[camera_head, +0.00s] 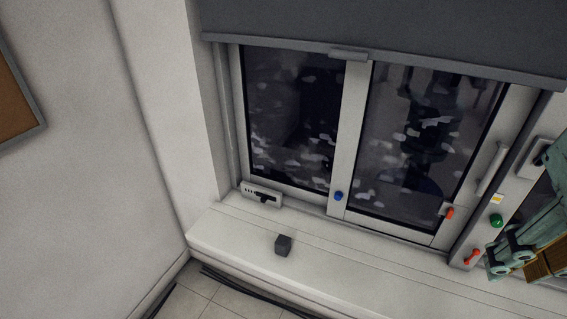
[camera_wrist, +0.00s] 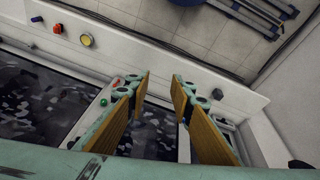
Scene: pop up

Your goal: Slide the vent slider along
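The vent slider (camera_head: 265,197) is a small dark knob on a pale grey plate (camera_head: 249,189) at the lower left corner of the window frame. The knob sits near the middle of the plate. My gripper (camera_head: 515,262) is at the far right edge of the head view, well to the right of the slider and touching nothing that I can see. In the wrist view my gripper (camera_wrist: 160,84) has its two tan-padded fingers apart with nothing between them. I cannot clearly make out the slider in the wrist view.
A dark cube (camera_head: 283,244) stands on the pale sill (camera_head: 340,262) below the slider. A blue knob (camera_head: 338,196), an orange-red handle (camera_head: 450,212), a green button (camera_head: 497,220) and a red switch (camera_head: 472,257) line the frame to the right. A grey blind (camera_head: 400,40) hangs above.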

